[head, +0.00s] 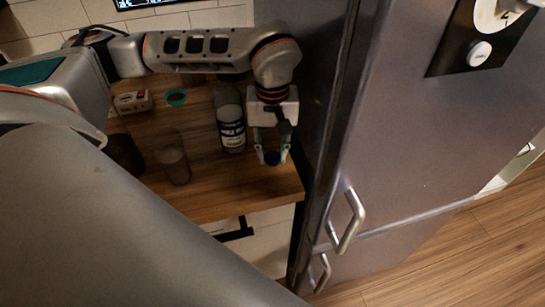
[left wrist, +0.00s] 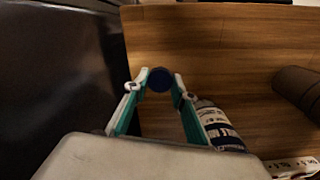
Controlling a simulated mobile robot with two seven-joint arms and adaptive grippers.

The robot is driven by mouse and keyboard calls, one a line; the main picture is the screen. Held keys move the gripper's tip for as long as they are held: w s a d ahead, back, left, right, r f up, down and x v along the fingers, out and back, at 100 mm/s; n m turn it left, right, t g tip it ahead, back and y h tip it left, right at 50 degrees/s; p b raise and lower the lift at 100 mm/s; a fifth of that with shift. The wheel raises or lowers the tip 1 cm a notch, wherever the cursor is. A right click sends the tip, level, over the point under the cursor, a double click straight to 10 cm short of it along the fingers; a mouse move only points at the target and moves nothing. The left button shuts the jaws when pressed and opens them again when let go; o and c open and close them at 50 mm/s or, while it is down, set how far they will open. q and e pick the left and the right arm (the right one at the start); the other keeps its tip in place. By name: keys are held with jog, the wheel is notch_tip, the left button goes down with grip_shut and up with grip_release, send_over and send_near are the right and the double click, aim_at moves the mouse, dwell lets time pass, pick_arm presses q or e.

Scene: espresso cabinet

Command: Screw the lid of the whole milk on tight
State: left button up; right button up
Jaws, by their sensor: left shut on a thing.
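My left gripper (head: 272,156) hangs near the front right corner of the wooden counter, fingers pointing down. It is shut on a round dark blue lid (head: 272,159). In the left wrist view the lid (left wrist: 160,79) sits between the fingertips of the gripper (left wrist: 160,84). The milk bottle (head: 230,122), with a white and blue label, stands on the counter just left of the gripper, apart from it. The bottle (left wrist: 217,126) also shows right of the fingers in the left wrist view. My arm hides the bottle's top. My right gripper is not in view.
A tall grey fridge (head: 420,130) with metal handles stands close right of the gripper. A brownish glass (head: 174,165), a dark cylinder (head: 125,155), a teal cup (head: 176,97) and a small box (head: 132,102) stand left of the bottle. The counter's front is clear.

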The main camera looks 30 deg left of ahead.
aim_at(273, 158)
pick_arm(q)
jog(key=shift+r, duration=0.1)
jog(key=shift+r, duration=0.5)
jog(key=shift+s+d+r, duration=0.15)
jog(key=shift+s+r, duration=0.05)
jog(key=shift+r, duration=0.4)
jog(key=shift+s+d+r, duration=0.15)
jog(key=shift+r, duration=0.4)
jog(key=s+d, duration=1)
jog(key=s, duration=0.3)
jog(key=shift+s+d, duration=0.15)
jog(key=shift+s, duration=0.15)
